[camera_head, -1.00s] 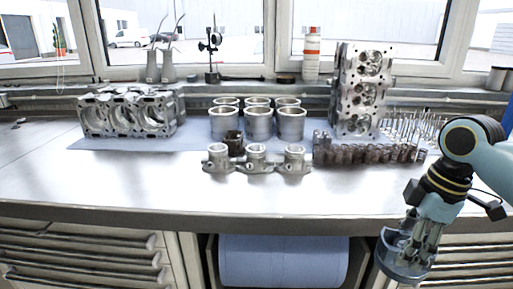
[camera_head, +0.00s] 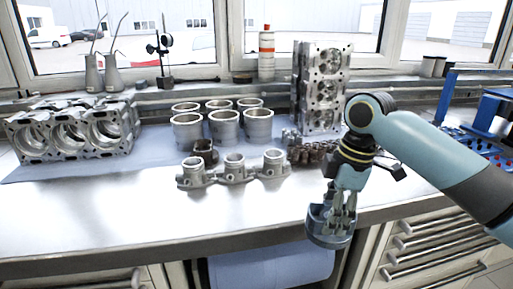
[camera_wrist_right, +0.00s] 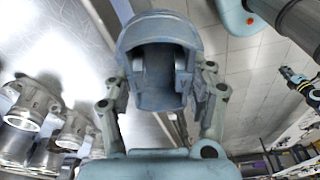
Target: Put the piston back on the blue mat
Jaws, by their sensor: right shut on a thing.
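My right gripper (camera_head: 340,212) is shut on the piston (camera_head: 328,234), a blue-grey cup-shaped part. In the head view it hangs tilted over the front edge of the bench, right of the mat. In the right wrist view the piston (camera_wrist_right: 160,32) sits between both fingers, its hollow side showing. The blue mat (camera_head: 152,146) lies flat on the bench, pale blue-grey, largely covered by engine parts. My left gripper is not in the head view; a small teal and dark gripper shape (camera_wrist_right: 302,88) at the right of the wrist view may be it.
An engine block (camera_head: 72,135) stands at the left, several cylinder liners (camera_head: 224,126) in the middle. Throttle bodies (camera_head: 234,172) sit in front. The cylinder head (camera_head: 322,85) stands behind my right arm. Bare bench (camera_head: 110,215) lies along the front.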

